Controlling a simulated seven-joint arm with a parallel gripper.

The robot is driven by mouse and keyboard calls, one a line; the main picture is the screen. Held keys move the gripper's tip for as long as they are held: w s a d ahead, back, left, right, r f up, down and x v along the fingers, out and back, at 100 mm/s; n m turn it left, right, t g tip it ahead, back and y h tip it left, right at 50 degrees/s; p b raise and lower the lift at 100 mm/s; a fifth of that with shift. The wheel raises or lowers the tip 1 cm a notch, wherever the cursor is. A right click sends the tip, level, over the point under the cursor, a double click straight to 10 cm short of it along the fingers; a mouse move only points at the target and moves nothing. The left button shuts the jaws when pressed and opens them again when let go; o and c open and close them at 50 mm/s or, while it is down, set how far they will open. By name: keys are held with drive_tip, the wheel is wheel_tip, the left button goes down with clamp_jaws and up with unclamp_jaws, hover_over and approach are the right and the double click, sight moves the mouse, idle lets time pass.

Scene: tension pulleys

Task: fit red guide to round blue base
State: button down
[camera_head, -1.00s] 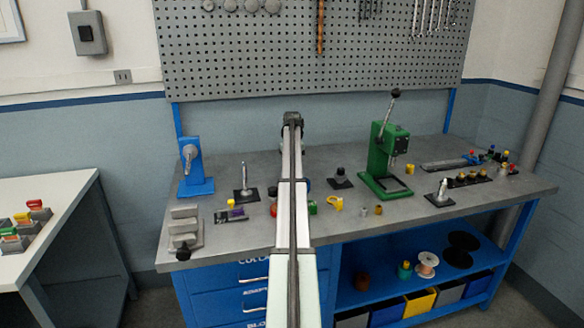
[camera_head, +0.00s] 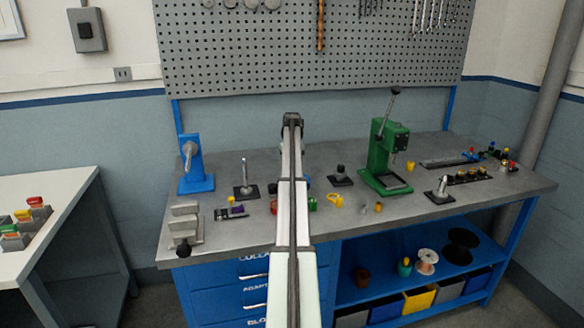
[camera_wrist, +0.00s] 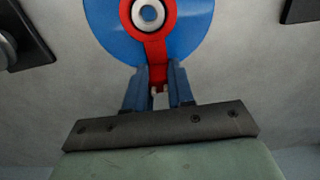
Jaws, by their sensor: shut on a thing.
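The round blue base (camera_wrist: 104,27) is a flat disc at the top of the wrist view, cut off by the frame edge. The red guide (camera_wrist: 155,45) is a ring with a short arm. It lies over the middle of the disc in this view, its ring around a pale round hub (camera_wrist: 149,13) with a dark centre. I cannot tell whether the guide rests on the base or is just above it. My gripper (camera_wrist: 159,80) is shut on the end of the guide's arm. In the head view my own arm hides the gripper and guide.
Dark square plates stand at both upper corners of the wrist view. On the bench are a blue stand (camera_head: 195,165), a green press (camera_head: 383,160), a black-based post (camera_head: 246,180) and a yellow part (camera_head: 335,201). The front right bench top is mostly clear.

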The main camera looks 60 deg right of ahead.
drive_tip(key=shift+f, duration=0.15)
drive_tip(key=c, duration=0.9)
unclamp_jaws()
wheel_tip(320, 180, up, 14)
drive_tip(key=shift+f, duration=0.1)
